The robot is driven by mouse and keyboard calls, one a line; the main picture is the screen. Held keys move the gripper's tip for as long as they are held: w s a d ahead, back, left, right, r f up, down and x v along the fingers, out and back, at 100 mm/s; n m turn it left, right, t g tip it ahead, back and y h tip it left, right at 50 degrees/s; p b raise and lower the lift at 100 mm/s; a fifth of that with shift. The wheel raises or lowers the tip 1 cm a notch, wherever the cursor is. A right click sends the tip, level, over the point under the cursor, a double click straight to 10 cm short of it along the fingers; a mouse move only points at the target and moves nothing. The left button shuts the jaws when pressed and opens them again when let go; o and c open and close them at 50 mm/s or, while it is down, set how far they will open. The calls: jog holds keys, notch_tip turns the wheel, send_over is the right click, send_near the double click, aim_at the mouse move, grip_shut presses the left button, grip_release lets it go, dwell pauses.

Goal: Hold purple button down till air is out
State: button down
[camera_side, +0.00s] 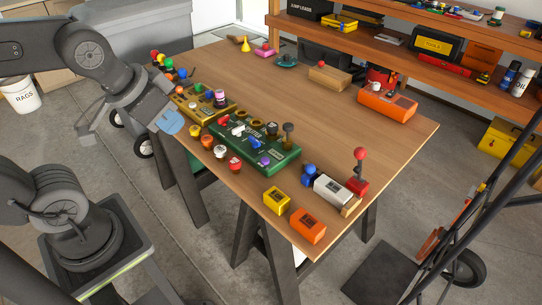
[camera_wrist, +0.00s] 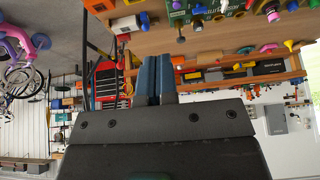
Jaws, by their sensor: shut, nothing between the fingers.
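A purple button (camera_side: 264,160) sits on the green control box (camera_side: 228,147) on the wooden table, near the box's right end. Another knob with a purple-pink top (camera_side: 220,96) stands on the yellow control box (camera_side: 196,100) behind it. My gripper (camera_side: 172,122) is to the left of the green box, near the table's left edge, apart from the purple button. Its blue fingers are together and empty, as the wrist view (camera_wrist: 154,78) also shows. In the wrist view the green box (camera_wrist: 190,10) is cut off at the top edge.
Red, orange and yellow buttons (camera_side: 207,142) line the table's near edge. A red-knobbed lever (camera_side: 360,155), a white box (camera_side: 332,190), and yellow (camera_side: 276,200) and orange boxes (camera_side: 308,226) stand to the right. The table's middle (camera_side: 300,110) is largely clear.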

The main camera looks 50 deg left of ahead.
jog(key=w+f+m+t, duration=0.2)
jog(key=w+f+m, duration=0.25)
jog(key=w, duration=0.95)
jog(key=m+t, duration=0.1)
jog(key=m, duration=0.2)
send_over(266, 161)
notch_tip(266, 161, down, 10)
jog(key=shift+a+f+y, duration=0.1)
jog(key=shift+f+y, duration=0.25)
jog(key=shift+y, duration=0.15)
jog(key=shift+f, duration=4.4)
jog(key=shift+f, duration=0.1)
jog(key=shift+f, duration=0.3)
jog(key=shift+f, duration=0.5)
